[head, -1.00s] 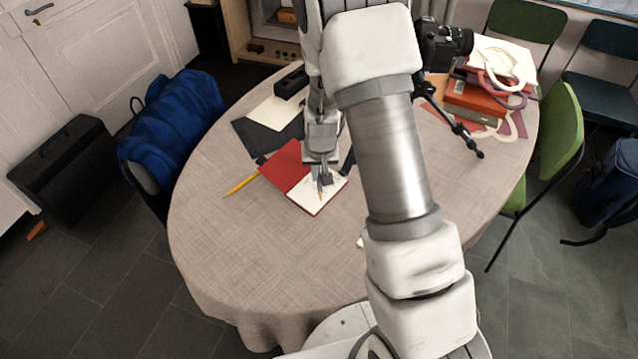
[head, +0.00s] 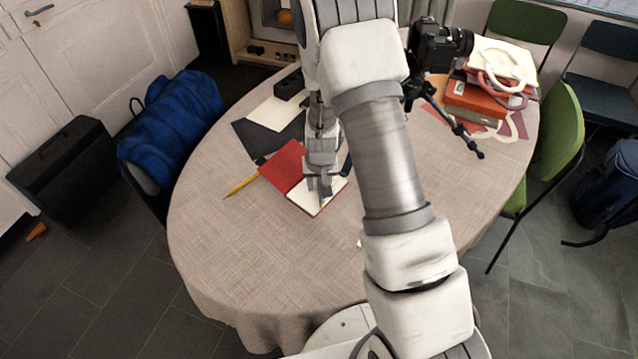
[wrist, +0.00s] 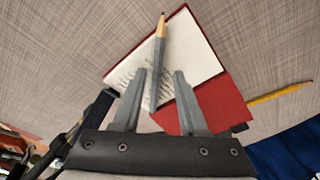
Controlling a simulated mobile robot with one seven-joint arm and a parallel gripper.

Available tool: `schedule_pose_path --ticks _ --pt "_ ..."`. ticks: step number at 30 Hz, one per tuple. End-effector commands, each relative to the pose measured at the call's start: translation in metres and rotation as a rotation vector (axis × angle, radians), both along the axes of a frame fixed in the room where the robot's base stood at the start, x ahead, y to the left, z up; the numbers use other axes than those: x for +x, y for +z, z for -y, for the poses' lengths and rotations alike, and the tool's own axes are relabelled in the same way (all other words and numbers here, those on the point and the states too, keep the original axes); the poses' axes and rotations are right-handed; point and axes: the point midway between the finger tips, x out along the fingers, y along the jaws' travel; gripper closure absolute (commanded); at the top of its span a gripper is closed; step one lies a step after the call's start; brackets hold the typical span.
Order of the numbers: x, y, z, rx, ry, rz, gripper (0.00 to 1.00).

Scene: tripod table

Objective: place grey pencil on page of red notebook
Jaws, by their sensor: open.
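The red notebook (head: 289,160) lies open on the table, its white page (head: 336,185) on the near right side. In the wrist view its page (wrist: 197,50) and red cover (wrist: 222,104) show. My gripper (head: 324,194) is over the page, pointing down. In the wrist view my gripper (wrist: 160,72) has its fingers apart. The grey pencil (wrist: 157,60) runs lengthwise between the fingers with a gap on each side. Its sharpened tip appears past the page's edge. I cannot tell whether its whole length touches the page. My gripper hides most of it in the head view.
A yellow pencil (head: 242,185) lies left of the notebook. A black camera (head: 438,47) on a tripod and a stack of red books (head: 472,95) stand at the back right. Dark and white sheets lie behind the notebook. The table's front left is clear.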

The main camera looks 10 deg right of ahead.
Motion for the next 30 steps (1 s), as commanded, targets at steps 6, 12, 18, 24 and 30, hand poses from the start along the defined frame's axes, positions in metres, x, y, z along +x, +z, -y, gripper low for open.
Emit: schedule_pose_path --ticks 6,12,18,24,30 --pt "-0.002 0.013 -0.001 0.0 0.001 0.002 0.58" --pt "-0.01 0.049 -0.002 0.0 0.001 0.005 0.58" --pt "-0.02 0.086 -0.004 0.0 0.002 0.004 0.58" --pt "-0.027 0.11 -0.005 0.001 0.001 0.001 0.58" --pt "-0.031 0.128 -0.006 0.008 0.003 0.008 0.58"
